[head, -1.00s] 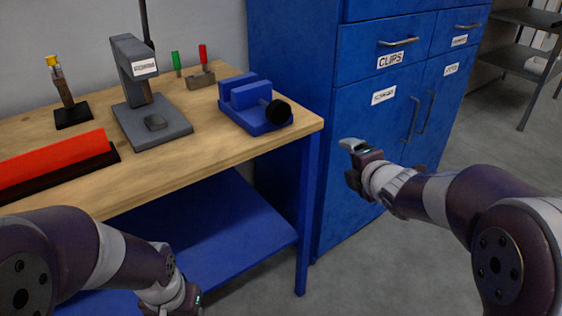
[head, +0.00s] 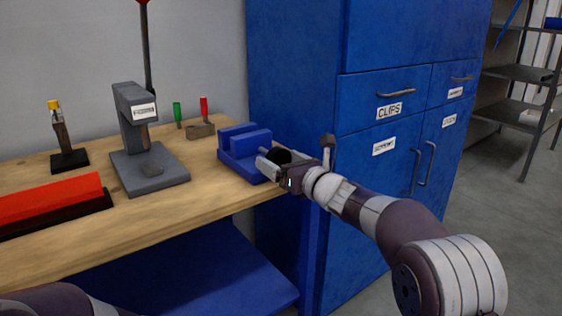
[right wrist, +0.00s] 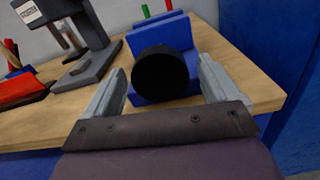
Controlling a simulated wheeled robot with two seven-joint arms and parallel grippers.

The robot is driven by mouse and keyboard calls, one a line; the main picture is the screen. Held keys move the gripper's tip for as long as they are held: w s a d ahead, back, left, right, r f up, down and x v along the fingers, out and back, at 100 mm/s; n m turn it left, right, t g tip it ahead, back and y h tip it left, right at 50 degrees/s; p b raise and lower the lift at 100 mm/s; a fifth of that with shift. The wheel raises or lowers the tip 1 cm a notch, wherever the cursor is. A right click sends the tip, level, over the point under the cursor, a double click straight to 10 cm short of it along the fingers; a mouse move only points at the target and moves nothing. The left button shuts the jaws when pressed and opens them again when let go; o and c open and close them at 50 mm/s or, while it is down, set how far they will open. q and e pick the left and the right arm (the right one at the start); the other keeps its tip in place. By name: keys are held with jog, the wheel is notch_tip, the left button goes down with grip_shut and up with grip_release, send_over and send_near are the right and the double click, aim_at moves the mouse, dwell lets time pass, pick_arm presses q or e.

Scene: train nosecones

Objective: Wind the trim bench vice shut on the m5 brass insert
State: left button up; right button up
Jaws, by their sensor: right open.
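The blue trim bench vice (head: 235,157) stands at the right end of the wooden bench, with its two jaw blocks upright. Its round black handle knob (head: 279,155) faces my right arm and shows large in the right wrist view (right wrist: 160,74). My right gripper (head: 277,164) is open at the knob. In the right wrist view (right wrist: 162,85) one finger is on each side of the knob, with visible space beside it. I cannot make out the brass insert; the jaw gap is largely hidden. My left gripper is out of view.
A grey press (head: 150,165) stands left of the vice. A small block with red and green-handled tools (head: 200,130) is behind. A red bar (head: 50,200) and a yellow-topped stand (head: 66,158) are further left. A blue cabinet (head: 370,60) is close on the right.

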jog(key=shift+w+a, duration=0.15)
jog(key=shift+w, duration=0.05)
jog(key=shift+c, duration=0.4)
